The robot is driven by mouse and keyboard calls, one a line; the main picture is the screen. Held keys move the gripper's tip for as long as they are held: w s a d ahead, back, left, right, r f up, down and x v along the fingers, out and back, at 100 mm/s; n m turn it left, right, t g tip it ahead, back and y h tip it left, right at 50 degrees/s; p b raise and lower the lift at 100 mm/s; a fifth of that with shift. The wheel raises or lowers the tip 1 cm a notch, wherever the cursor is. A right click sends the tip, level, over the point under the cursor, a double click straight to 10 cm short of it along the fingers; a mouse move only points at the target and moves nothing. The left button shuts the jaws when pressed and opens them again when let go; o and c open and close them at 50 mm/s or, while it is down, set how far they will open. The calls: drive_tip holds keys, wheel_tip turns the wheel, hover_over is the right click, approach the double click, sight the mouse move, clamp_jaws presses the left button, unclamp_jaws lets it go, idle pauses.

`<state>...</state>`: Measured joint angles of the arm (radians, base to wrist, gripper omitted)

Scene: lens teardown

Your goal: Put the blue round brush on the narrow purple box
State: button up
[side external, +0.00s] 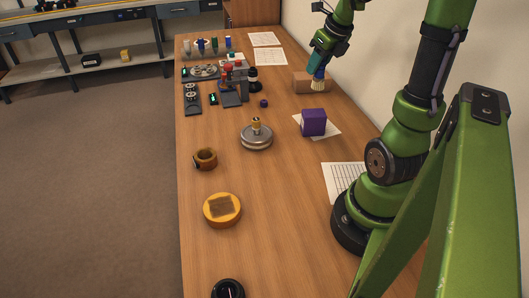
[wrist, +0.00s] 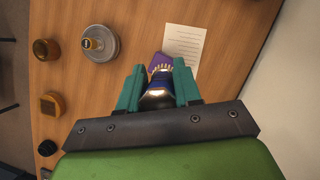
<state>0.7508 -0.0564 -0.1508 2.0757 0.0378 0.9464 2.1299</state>
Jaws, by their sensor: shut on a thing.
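My gripper (side external: 318,71) is shut on the blue round brush (side external: 317,77) and holds it in the air, pale bristles pointing down. In the wrist view the brush (wrist: 157,84) sits between the two teal fingers (wrist: 158,90). The narrow purple box (side external: 313,122) stands on a white paper sheet, nearer the side camera than the brush. The brush is apart from it. In the wrist view the purple box (wrist: 158,62) shows just beyond the brush, which hides most of it.
A brown box (side external: 303,83) stands behind the brush by the wall. A metal disc with a brass knob (side external: 256,138) stands left of the purple box. Tools and bottles crowd the far left.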

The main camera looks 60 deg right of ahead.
wheel_tip(320, 180, down, 8)
drive_tip(key=shift+f, duration=0.1)
idle(0.4)
drive_tip(key=shift+f, duration=0.15)
drive_tip(key=o, duration=1)
drive_tip(key=shift+o, duration=0.2)
